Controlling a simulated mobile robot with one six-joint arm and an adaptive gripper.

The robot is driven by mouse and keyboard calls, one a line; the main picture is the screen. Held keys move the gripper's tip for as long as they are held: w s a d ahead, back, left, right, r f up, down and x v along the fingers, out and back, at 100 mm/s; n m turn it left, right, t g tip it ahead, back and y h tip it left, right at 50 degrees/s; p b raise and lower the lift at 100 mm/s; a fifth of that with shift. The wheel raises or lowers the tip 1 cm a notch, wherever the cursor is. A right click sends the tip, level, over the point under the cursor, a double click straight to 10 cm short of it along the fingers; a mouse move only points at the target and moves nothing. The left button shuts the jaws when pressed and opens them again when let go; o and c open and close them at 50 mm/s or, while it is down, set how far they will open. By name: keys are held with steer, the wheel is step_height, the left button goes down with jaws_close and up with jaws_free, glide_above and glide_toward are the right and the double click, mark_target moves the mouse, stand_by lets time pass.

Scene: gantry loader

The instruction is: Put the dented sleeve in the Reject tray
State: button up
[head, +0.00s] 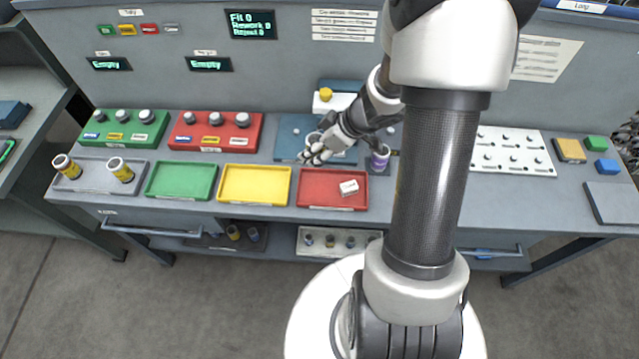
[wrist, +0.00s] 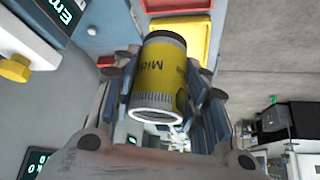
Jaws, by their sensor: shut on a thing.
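In the wrist view my gripper (wrist: 168,85) is shut on a sleeve (wrist: 165,72) with a yellow label reading "Mid", a dark far end and a pale ribbed near end. No dent shows on its visible side. In the head view my gripper (head: 314,156) is above the blue-grey plate (head: 290,133), behind the red tray; the held sleeve is hard to make out there. The red tray (head: 318,202), apparently the Reject tray, holds a small white block (head: 349,188). The red tray also shows beyond the sleeve in the wrist view (wrist: 207,35).
Empty yellow (head: 254,185) and green (head: 181,181) trays stand left of the red one. A grey tray (head: 93,180) holds two yellow-labelled sleeves. The display (head: 251,24) shows zero counts.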

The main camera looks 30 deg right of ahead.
step_height(320, 180, down, 15)
steer(key=b, duration=0.9)
steer(key=shift+w+f, duration=0.1)
steer(key=shift+w, duration=0.05)
steer(key=o, duration=1.3)
steer(key=shift+o, duration=0.2)
